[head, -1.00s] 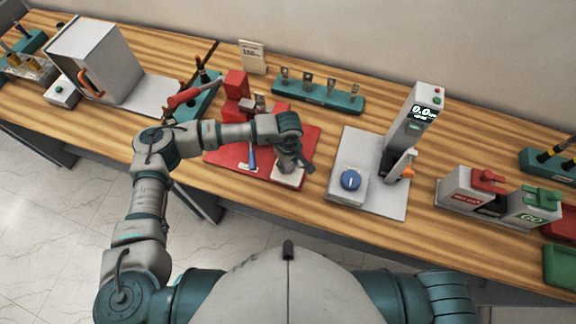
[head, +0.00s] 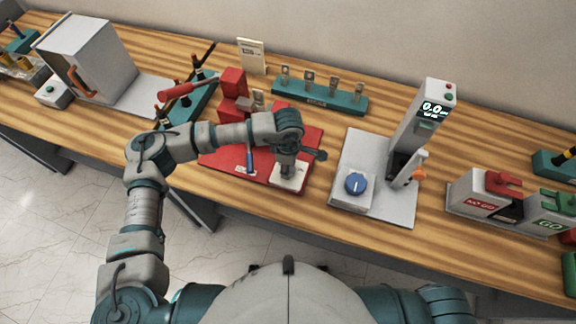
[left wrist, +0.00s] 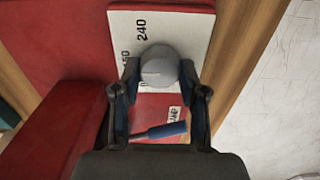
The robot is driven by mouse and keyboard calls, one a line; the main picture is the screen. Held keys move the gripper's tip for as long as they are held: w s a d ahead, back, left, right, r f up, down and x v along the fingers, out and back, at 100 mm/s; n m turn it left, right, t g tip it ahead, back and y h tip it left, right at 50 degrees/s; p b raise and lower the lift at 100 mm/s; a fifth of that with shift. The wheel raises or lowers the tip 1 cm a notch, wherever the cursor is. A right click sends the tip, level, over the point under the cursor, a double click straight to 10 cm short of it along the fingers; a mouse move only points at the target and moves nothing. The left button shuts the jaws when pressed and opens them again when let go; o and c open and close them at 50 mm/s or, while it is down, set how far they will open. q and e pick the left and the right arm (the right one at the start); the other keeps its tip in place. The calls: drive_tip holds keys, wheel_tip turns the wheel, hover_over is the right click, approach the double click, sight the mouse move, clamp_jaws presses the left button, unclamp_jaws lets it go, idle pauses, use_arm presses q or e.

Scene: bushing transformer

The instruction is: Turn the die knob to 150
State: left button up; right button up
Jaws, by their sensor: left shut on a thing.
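The die knob (left wrist: 160,68) is a round grey knob on a white dial plate (left wrist: 190,28) in the left wrist view. The plate reads 240, and a partly covered number ending in 50 shows beside the knob. My left gripper (left wrist: 160,78) has its fingers on both sides of the knob and is shut on it. In the head view my left gripper (head: 286,168) reaches down over the white plate (head: 290,182) at the right front of the red base (head: 225,163); the knob is hidden there. My right gripper is not in view.
A blue-handled lever (left wrist: 165,131) lies close to the gripper. A red press (head: 233,88) stands behind my forearm. A grey station with a blue knob (head: 356,183) is to the right. A teal rack (head: 320,95) stands behind.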

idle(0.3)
use_arm(q)
drive_tip(key=o, duration=1.1)
drive_tip(key=shift+d, duration=0.1)
drive_tip(key=shift+o, duration=0.2)
drive_tip(key=shift+r, duration=0.1)
wheel_tip(320, 180, up, 12)
drive_tip(key=shift+w+f, duration=0.15)
drive_tip(key=shift+f, duration=0.05)
